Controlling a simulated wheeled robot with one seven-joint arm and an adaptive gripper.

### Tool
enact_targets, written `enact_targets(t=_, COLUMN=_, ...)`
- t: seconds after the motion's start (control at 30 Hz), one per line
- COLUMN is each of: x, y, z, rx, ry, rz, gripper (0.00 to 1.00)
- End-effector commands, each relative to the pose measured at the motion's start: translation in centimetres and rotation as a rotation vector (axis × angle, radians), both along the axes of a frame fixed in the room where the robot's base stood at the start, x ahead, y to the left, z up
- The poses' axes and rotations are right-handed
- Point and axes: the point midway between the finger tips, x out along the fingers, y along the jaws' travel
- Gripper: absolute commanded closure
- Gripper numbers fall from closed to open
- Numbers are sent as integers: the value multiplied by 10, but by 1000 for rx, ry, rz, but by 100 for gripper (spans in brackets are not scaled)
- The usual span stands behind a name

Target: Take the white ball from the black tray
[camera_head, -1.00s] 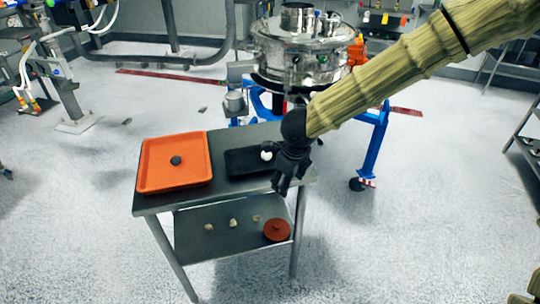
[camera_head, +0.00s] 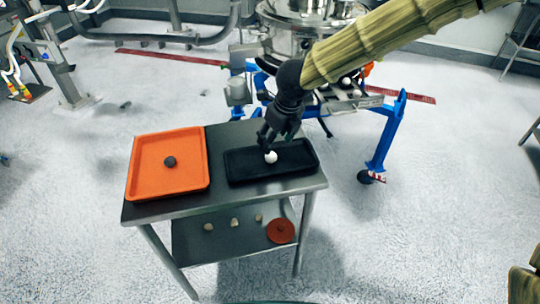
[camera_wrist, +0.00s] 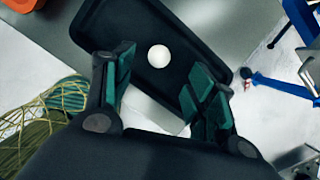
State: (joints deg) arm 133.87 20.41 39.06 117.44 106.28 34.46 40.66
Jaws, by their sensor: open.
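The white ball (camera_head: 271,157) lies in the black tray (camera_head: 300,165) on the right half of the metal table. In the wrist view the white ball (camera_wrist: 159,56) shows between and beyond my finger pads, with the black tray (camera_wrist: 105,22) around it. My gripper (camera_head: 266,146) hangs over the tray just above the ball. In the wrist view my gripper (camera_wrist: 160,82) is open with nothing between its fingers. The exact gap between fingertips and ball cannot be told.
An orange tray (camera_head: 142,185) with a dark ball (camera_head: 170,161) is on the table's left half. The table's lower shelf (camera_head: 190,245) holds several small pale pieces and a red round lid (camera_head: 281,231). The steel sifter (camera_head: 285,38) on a blue frame (camera_head: 385,135) stands behind.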

Motion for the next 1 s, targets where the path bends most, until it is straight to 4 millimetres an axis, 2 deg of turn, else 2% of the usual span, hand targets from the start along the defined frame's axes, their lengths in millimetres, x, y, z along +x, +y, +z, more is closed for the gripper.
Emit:
enact_targets(t=0.1, x=4, y=1, z=-17, rx=-2, ry=3, rz=-4, gripper=43)
enact_targets(t=0.37, x=7, y=5, z=-35, rx=-1, ry=1, rz=-2, gripper=43)
enact_targets(t=0.7, x=14, y=13, z=-72, rx=-1, ry=0, rz=2, gripper=43)
enact_targets(t=1.0, x=15, y=14, z=-76, rx=1, ry=1, rz=0, gripper=43)
